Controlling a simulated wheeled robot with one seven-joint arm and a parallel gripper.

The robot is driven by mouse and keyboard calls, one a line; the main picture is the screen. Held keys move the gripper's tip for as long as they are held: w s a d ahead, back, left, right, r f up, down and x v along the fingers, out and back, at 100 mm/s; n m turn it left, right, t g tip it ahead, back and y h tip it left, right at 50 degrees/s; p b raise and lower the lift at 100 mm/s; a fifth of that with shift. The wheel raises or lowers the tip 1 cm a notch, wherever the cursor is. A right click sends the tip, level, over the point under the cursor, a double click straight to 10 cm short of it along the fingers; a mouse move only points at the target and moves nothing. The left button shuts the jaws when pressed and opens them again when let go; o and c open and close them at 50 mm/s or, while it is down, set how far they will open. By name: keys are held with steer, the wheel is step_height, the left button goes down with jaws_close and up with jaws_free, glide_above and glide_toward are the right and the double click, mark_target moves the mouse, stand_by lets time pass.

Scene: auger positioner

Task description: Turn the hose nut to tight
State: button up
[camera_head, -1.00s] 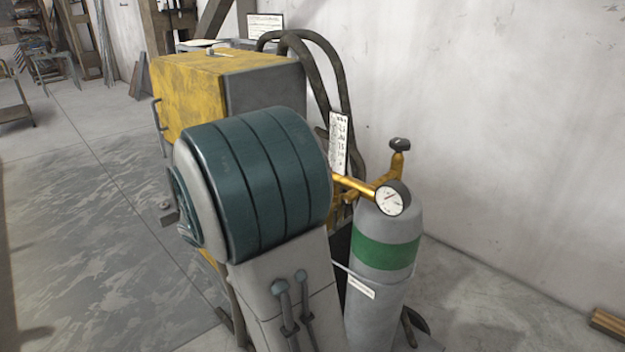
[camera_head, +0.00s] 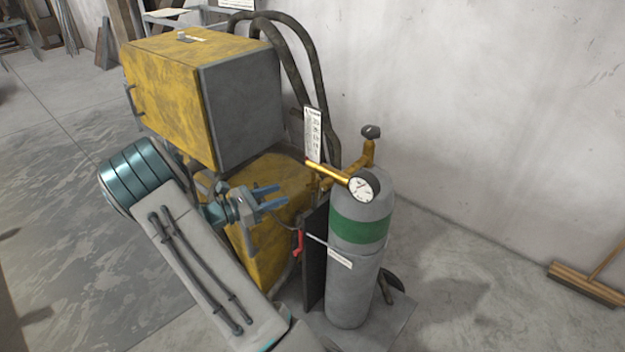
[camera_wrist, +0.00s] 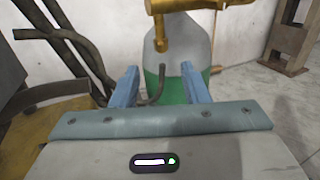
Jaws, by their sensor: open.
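A gold regulator (camera_head: 335,173) with a round white dial gauge (camera_head: 363,187) sits on top of a grey gas cylinder (camera_head: 350,285) with a green band. In the wrist view, a gold fitting (camera_wrist: 160,36) hangs down from the regulator, with a short grey hose (camera_wrist: 159,82) below it. Its lower end looks like the hose nut, but how tight it is cannot be told. My gripper (camera_head: 272,198) is open and empty, left of the cylinder and below the regulator. Its blue fingers also show in the wrist view (camera_wrist: 160,73), apart from the fitting, which appears above and between them.
A yellow and grey machine (camera_head: 165,85) stands behind my arm, with thick dark hoses (camera_head: 305,60) looping behind it. A white card (camera_head: 313,134) hangs beside the regulator. A red-handled part (camera_head: 299,243) hangs left of the cylinder.

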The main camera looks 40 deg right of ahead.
mark_target(313, 180)
steer(key=p+x, duration=0.2)
steer(key=x, duration=1)
steer(key=shift+s, duration=0.15)
jaws_close()
